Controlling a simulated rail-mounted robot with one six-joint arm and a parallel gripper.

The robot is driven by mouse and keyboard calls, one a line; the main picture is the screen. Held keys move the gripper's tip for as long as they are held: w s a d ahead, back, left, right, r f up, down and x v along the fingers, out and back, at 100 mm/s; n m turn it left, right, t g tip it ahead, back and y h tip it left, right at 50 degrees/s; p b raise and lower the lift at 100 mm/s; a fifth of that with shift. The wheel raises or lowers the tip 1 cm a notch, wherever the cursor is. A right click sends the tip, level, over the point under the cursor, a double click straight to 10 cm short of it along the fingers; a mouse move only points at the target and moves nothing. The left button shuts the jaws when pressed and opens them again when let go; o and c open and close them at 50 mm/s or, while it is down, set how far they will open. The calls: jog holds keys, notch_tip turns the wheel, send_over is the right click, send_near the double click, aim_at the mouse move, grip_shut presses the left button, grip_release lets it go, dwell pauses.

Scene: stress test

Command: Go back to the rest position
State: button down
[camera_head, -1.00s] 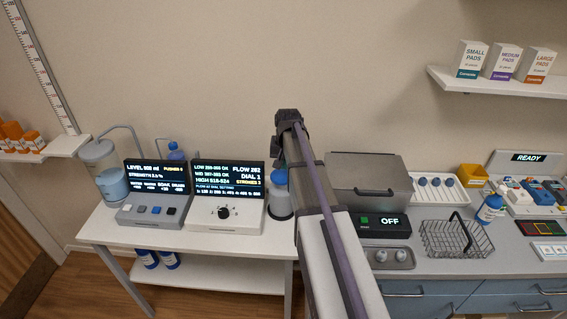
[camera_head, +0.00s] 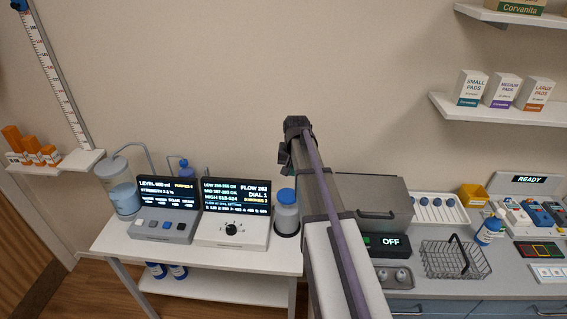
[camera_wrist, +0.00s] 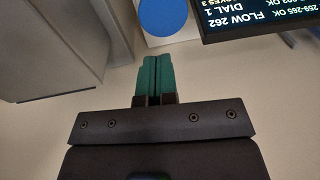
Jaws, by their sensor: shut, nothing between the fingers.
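My gripper (camera_wrist: 153,75) shows in the wrist view with its two green fingers pressed together and nothing between them. In the head view my arm rises through the middle, and the gripper end is mostly hidden behind the dark wrist at its top. The wrist is in the air in front of the wall, above the white table and the grey counter. In the wrist view a blue bottle cap (camera_wrist: 163,15) and a dark flow screen (camera_wrist: 250,14) lie beyond the fingers, apart from them.
A blue-capped bottle (camera_head: 287,217) stands just left of my arm, beside the dial unit (camera_head: 232,232). A grey lidded box (camera_head: 375,203) and an OFF display (camera_head: 393,243) are close on the right. A wire basket (camera_head: 452,262) stands further right. The wall above is clear.

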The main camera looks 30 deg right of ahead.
jog(key=s+a+f+n+b, duration=0.3)
jog(key=s+a, duration=0.7)
jog(key=a, duration=0.1)
jog(key=s+a+f+n+g+b, duration=0.1)
jog(key=s+a+f+n+b, duration=0.2)
jog(key=s+a, duration=0.7)
jog(key=shift+s+a+f+b, duration=0.25)
jog(key=shift+a+f+b, duration=0.3)
jog(key=shift+f, duration=0.05)
